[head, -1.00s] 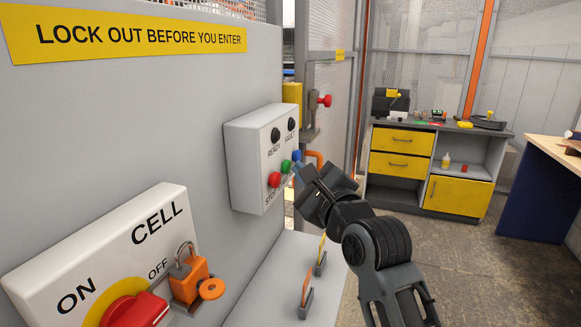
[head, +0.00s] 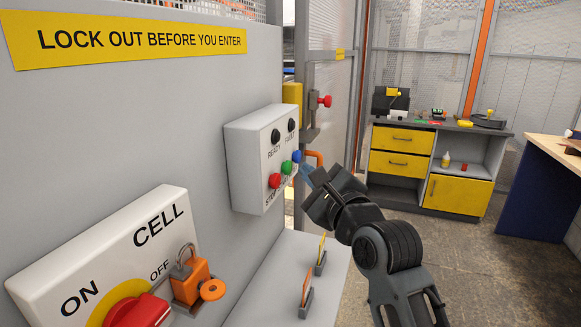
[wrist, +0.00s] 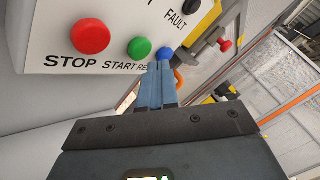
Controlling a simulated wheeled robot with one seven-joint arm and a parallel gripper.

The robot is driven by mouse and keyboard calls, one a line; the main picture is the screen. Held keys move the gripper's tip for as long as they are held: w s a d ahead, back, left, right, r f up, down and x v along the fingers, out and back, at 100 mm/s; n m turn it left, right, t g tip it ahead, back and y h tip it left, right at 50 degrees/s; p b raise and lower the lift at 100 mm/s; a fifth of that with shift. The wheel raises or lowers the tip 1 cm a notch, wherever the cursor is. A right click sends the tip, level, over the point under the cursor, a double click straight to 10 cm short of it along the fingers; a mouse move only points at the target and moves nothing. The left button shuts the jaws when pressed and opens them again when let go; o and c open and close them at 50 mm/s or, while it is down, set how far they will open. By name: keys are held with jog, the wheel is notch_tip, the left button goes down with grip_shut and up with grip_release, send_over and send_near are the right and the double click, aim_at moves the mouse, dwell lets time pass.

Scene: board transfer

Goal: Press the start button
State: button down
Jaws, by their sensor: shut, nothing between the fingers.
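The green START button (head: 286,167) sits on the front of a pale grey control box, between the red STOP button (head: 275,181) and a blue button (head: 296,156). In the wrist view the green button (wrist: 140,47) is left of my fingertips, the red button (wrist: 90,36) is further left, and the blue button (wrist: 164,54) is right at the tips, partly hidden. My gripper (head: 306,173) is shut and empty, its blue fingers (wrist: 161,66) pointing at the panel. In the head view a small gap shows between fingers and buttons.
The control box (head: 245,165) also carries dark READY and FAULT lamps. An orange padlock (head: 190,282) hangs by the red CELL switch (head: 138,312) at lower left. Tags in holders stand on the ledge below the box. A cabinet (head: 425,175) stands at the back; floor is open before it.

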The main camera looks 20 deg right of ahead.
jog(key=s+d, duration=0.1)
jog(key=d, duration=0.1)
jog(key=s+d, duration=0.2)
dwell(0.7)
jog(key=shift+f, duration=0.1)
dwell(0.4)
jog(key=s+f+n+g+h, duration=0.1)
jog(key=s+f+n, duration=0.4)
jog(key=s+f, duration=0.5)
jog(key=s+f+n+g+h, duration=0.1)
jog(key=s+f+n, duration=0.55)
jog(key=s, duration=0.65)
jog(key=s+a+n+g, duration=0.1)
jog(key=s+n, duration=1.2)
jog(key=s, duration=1.2)
jog(key=shift+r+g+h, duration=0.3)
jog(key=shift+r+g, duration=0.1)
